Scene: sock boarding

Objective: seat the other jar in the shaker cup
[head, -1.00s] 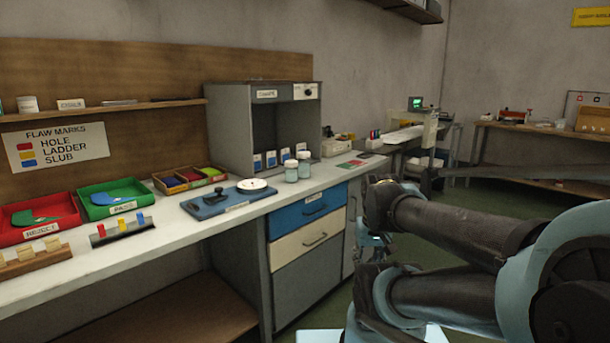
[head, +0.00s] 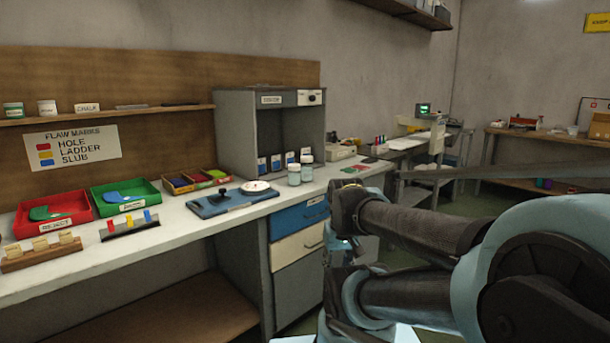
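I cannot make out a shaker cup for certain in this view. My arm fills the lower right of the picture, to the right of the bench and apart from the jars. The end of my arm is partly hidden behind its own links, so my gripper's fingers do not show clearly.
The grey cabinet (head: 235,135) stands behind the jars. A blue board (head: 215,206) with a white dial (head: 256,186) lies left of them. Red (head: 77,214) and green (head: 151,197) trays are further left. The bench's front edge runs above a blue drawer (head: 298,219).

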